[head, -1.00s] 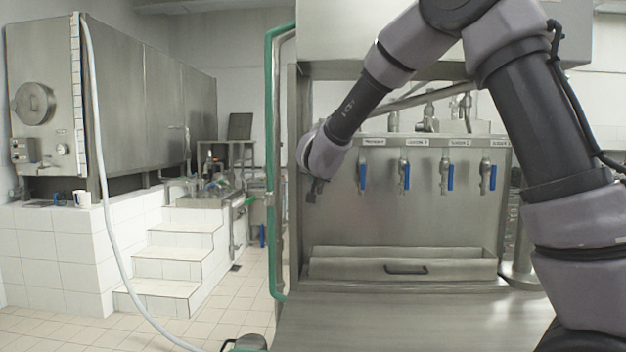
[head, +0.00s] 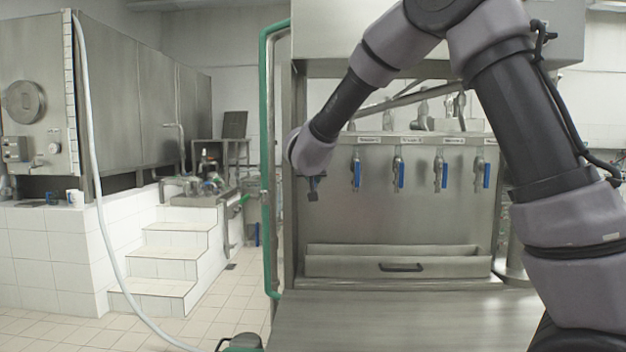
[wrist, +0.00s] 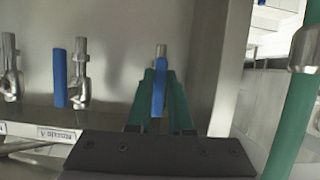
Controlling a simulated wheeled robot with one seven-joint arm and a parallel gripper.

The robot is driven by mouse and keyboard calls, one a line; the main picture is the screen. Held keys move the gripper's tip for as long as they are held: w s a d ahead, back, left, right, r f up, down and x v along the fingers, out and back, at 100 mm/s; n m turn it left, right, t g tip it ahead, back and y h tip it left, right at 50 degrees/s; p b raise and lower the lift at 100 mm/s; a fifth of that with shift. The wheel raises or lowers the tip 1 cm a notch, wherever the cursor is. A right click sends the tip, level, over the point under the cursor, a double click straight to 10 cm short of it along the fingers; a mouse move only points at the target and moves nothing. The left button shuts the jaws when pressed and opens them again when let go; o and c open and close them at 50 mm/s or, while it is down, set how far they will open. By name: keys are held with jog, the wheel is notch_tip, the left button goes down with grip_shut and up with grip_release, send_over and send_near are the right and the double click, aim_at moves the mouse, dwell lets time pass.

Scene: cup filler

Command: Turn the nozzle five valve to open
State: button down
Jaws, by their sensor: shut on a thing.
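The nozzle five valve is the leftmost on the steel panel. Its blue handle (wrist: 158,94) sits between the green fingers of my gripper (wrist: 160,92) in the wrist view, with the tip of its metal spout (wrist: 160,50) showing beyond. My gripper is shut on this handle. The handle looks roughly in line with the spout; its exact angle is hard to tell. In the head view my gripper (head: 313,188) is at the panel's left end, with a little blue showing there. The valve's body is mostly hidden by my gripper.
Several more blue-handled valves (head: 398,172) hang in a row to the right, handles down. A neighbouring blue handle (wrist: 59,78) is apart from my fingers. A green pipe (head: 268,160) stands close left. A steel trough (head: 340,266) lies below, with open space between.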

jog(key=c, duration=0.8)
grip_release()
jog(key=v, duration=1.1)
